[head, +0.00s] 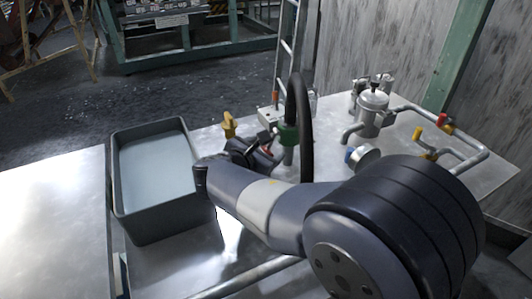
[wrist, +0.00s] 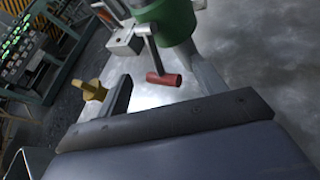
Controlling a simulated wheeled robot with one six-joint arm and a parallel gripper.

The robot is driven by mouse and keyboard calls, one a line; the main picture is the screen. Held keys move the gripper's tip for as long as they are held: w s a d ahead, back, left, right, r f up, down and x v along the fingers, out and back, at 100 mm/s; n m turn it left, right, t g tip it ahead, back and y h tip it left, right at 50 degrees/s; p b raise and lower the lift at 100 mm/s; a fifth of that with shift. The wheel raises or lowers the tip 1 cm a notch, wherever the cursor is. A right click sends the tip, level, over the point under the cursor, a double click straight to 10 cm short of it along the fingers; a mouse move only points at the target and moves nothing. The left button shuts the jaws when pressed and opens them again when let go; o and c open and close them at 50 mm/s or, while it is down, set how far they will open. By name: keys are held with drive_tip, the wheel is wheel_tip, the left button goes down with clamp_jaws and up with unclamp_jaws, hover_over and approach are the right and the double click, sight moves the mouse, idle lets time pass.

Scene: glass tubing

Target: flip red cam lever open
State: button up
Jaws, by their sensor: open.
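The red cam lever (wrist: 163,79) shows in the wrist view as a short red grip on a grey arm, hanging below a green fitting (wrist: 172,22). In the head view the green fitting (head: 288,136) stands at the foot of a black hose, and a small part of the red lever (head: 266,151) shows beside my gripper. My gripper (wrist: 162,72) is open, and the red grip appears between its fingers in the wrist view. I see no clear contact, and the depth between them is hard to judge. In the head view my arm partly hides my gripper (head: 256,143).
A grey tub (head: 124,199) stands left of my arm. A yellow handle (head: 229,124) stands behind my gripper and also shows in the wrist view (wrist: 90,90). A black hose (head: 306,120) arches close by. A metal canister (head: 371,112) and pipes with red and yellow handles stand right.

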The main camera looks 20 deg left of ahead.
drive_tip(key=shift+w+f, duration=0.2)
drive_tip(key=shift+w, duration=0.35)
drive_tip(key=shift+r, duration=0.1)
drive_tip(key=c, duration=0.9)
